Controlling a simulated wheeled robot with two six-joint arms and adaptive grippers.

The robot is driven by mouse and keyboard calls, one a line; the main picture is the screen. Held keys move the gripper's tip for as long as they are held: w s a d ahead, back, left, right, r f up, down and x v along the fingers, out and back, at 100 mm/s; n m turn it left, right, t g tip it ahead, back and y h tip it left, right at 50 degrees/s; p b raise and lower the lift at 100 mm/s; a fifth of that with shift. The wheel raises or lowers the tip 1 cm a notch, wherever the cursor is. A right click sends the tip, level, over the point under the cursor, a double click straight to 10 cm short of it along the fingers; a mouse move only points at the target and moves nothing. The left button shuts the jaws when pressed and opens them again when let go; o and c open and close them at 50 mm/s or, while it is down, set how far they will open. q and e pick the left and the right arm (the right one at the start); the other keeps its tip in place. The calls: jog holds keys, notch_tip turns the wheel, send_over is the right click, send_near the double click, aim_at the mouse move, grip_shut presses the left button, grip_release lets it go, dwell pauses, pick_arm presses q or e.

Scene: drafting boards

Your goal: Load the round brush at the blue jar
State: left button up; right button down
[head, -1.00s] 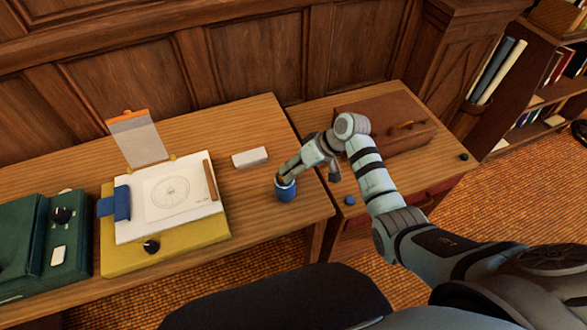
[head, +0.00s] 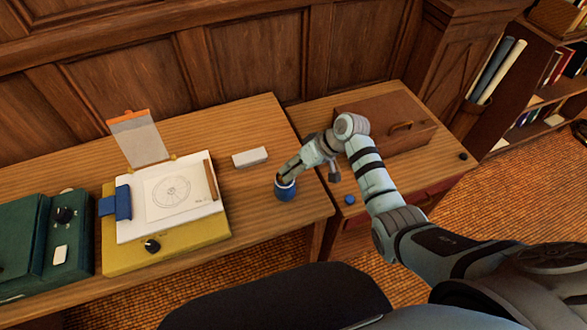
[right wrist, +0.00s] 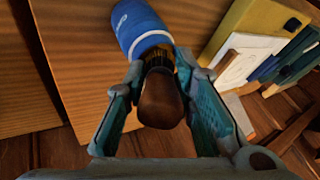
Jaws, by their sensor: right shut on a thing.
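The blue jar (head: 286,193) stands upright and open near the right front corner of the long desk. My right gripper (head: 288,172) reaches down over its mouth from the right. In the right wrist view my right gripper (right wrist: 160,72) is shut on the round brush, whose thick brown handle (right wrist: 160,100) lies between the fingers. The brush's dark lower part meets the white rim of the blue jar (right wrist: 140,22); its tip is hidden, so I cannot tell how deep it sits. My left gripper is not in view.
A white block (head: 250,157) lies behind the jar. Left of it is a yellow board (head: 170,252) with a drawing sheet (head: 180,191). A blue cap (head: 349,199) and a brown case (head: 380,137) are on the right desk.

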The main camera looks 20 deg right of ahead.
notch_tip(320, 180, up, 2)
jog(key=shift+r+p, duration=0.15)
jog(key=shift+p, duration=1)
jog(key=shift+r, duration=2.25)
